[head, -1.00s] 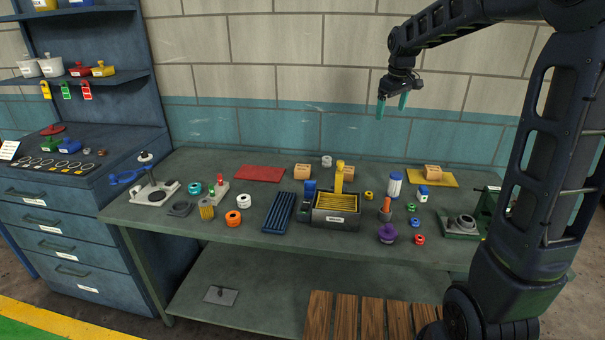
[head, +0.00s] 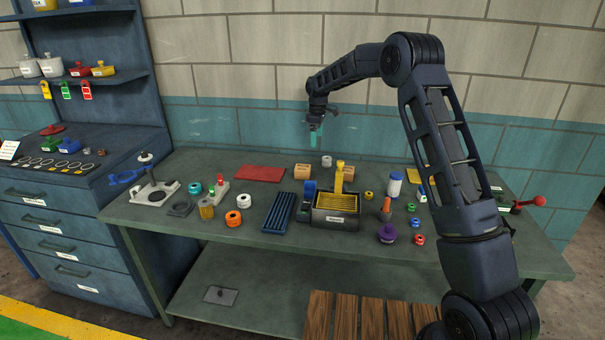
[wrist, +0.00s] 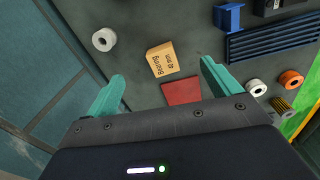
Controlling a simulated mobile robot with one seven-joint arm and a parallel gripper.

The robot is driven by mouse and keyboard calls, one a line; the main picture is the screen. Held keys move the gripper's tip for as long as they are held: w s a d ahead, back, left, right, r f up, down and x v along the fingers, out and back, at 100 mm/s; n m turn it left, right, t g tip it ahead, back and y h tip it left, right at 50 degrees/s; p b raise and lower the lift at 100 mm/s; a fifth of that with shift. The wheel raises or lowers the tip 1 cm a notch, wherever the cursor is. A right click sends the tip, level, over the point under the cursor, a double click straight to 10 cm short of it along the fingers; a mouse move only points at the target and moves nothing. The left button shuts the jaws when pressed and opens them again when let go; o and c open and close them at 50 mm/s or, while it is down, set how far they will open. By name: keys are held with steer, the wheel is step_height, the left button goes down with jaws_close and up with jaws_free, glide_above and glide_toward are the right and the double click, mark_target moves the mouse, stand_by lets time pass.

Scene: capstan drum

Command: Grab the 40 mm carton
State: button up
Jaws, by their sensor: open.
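The carton (head: 302,171), a small tan box, sits near the back of the green bench, between the red mat and a white roll. In the wrist view the carton (wrist: 174,58) shows dark print that appears to read "40 mm", and it lies turned at a slant. My gripper (head: 315,133) hangs above the back of the bench, over the carton's area and apart from it. In the wrist view my gripper (wrist: 163,70) has its two teal fingers wide apart and empty, with the carton seen beyond and between the fingertips.
The white roll (head: 327,160) stands right of the carton. A second tan carton (head: 348,172) is partly behind the yellow handle (head: 339,177) of a grey bin. The red mat (head: 260,173) lies to the left. My arm covers part of the bench's right side.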

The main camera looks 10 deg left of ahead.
steer(key=n, duration=0.2)
glide_above(303, 168)
step_height(303, 168, down, 7)
step_height(303, 168, down, 6)
steer(key=shift+a+r, duration=0.15)
steer(key=shift+r, duration=0.05)
steer(key=shift+w+f, duration=0.2)
steer(key=shift+f, duration=2.5)
steer(key=c, duration=1.2)
